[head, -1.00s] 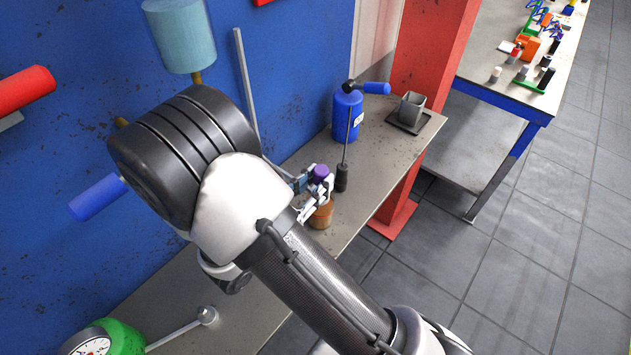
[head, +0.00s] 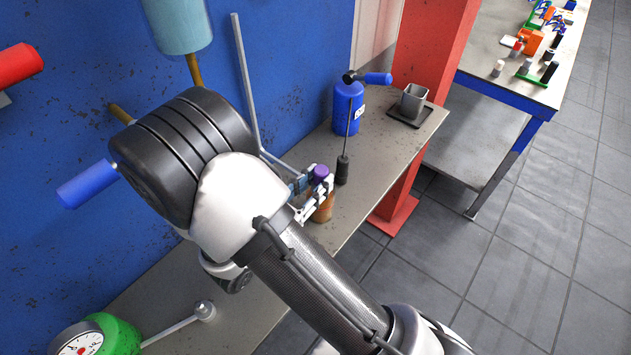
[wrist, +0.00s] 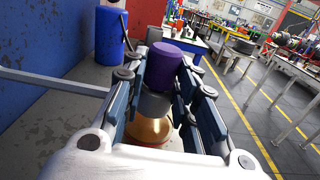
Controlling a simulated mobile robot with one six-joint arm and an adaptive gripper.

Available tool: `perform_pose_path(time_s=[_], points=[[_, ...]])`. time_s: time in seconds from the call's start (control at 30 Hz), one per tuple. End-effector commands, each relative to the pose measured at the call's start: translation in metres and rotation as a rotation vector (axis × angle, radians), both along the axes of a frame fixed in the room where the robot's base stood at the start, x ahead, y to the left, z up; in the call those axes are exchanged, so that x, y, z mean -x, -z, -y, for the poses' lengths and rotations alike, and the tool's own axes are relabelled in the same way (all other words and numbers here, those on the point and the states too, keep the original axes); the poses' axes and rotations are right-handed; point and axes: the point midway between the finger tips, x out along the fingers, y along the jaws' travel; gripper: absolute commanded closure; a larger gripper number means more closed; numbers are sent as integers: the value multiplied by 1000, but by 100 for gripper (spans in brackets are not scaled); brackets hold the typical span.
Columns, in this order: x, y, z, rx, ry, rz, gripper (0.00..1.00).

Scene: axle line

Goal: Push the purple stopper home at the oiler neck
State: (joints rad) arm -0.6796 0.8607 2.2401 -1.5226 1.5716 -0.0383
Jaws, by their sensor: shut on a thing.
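The purple stopper (wrist: 163,63) stands between the fingers of my gripper (wrist: 161,85) in the wrist view, with a grey collar (wrist: 154,103) below it. My gripper is shut on it. In the head view the stopper (head: 321,171) shows as a purple top at my gripper (head: 312,186). The copper-coloured oiler (head: 322,212) stands on the bench just below the gripper. In the wrist view its rounded top (wrist: 148,131) lies under the grey collar. The fingers hide the seam, so I cannot tell how deep the stopper sits.
A dark-handled thin rod (head: 343,168) stands close beside the gripper. A blue bottle (head: 347,110) and a grey square cup (head: 413,101) are further back on the bench (head: 385,165). A grey bar (head: 246,85) runs along the blue wall on the left.

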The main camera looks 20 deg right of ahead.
Motion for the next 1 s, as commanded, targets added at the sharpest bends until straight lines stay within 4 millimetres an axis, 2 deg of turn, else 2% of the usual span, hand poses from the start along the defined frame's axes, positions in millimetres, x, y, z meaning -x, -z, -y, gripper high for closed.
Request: perform_pose_path(time_s=[0.23,0.27,0.6,1.0], points=[[0,6,0,0,0,0,97],[0,6,0,0,0,0,73],[0,6,0,0,0,0,50],[3,6,-5,0,-3,0,50]])
